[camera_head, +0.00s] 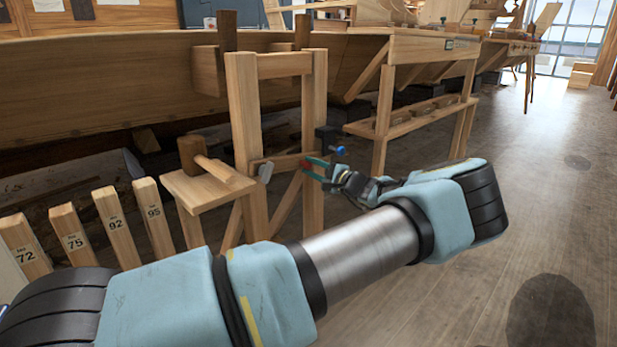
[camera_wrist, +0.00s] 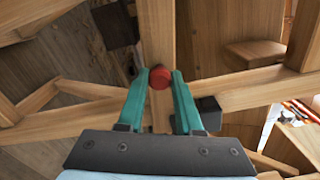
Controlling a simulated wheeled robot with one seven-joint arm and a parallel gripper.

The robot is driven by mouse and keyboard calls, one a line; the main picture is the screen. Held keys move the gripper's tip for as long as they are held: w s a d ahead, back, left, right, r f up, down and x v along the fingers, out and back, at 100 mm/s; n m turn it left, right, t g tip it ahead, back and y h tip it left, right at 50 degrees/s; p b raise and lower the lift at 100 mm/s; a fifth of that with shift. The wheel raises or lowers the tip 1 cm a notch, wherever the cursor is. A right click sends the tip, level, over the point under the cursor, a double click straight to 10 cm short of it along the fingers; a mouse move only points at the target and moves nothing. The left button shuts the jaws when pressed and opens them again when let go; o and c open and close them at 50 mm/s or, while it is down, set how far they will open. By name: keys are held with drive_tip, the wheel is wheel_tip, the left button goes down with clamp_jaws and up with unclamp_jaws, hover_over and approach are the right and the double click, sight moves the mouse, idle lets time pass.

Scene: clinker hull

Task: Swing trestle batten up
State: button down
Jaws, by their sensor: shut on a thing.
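The trestle (camera_head: 244,130) is a wooden frame with two uprights beside the hull. The batten (camera_head: 283,162) lies low across it between the uprights, close to level. Its red knob (camera_head: 304,163) is at the right upright. My gripper (camera_head: 317,168) reaches it from the right, its teal fingers shut on the knob. In the wrist view, the red knob (camera_wrist: 160,76) sits between the fingertips of my gripper (camera_wrist: 161,80), against a wooden bar. A black block (camera_head: 326,138) with a blue knob (camera_head: 340,150) is on the right upright just above my gripper. My fingers partly hide the knob.
A mallet (camera_head: 214,166) rests on a small wooden shelf (camera_head: 190,192) left of the trestle. Numbered wooden posts (camera_head: 115,222) stand in front at left. The planked hull (camera_head: 90,85) and a workbench (camera_head: 420,115) are behind. The floor (camera_head: 530,180) at right is clear.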

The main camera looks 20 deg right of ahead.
drive_tip(key=shift+d+r+n, duration=0.1)
drive_tip(key=shift+r+n, duration=0.7)
drive_tip(key=shift+r, duration=0.35)
drive_tip(key=c, duration=0.6)
unclamp_jaws()
drive_tip(key=shift+o, duration=0.2)
drive_tip(key=p+v, duration=0.1)
drive_tip(key=v, duration=0.9)
drive_tip(key=shift+s+d, duration=0.2)
drive_tip(key=shift+s, duration=0.1)
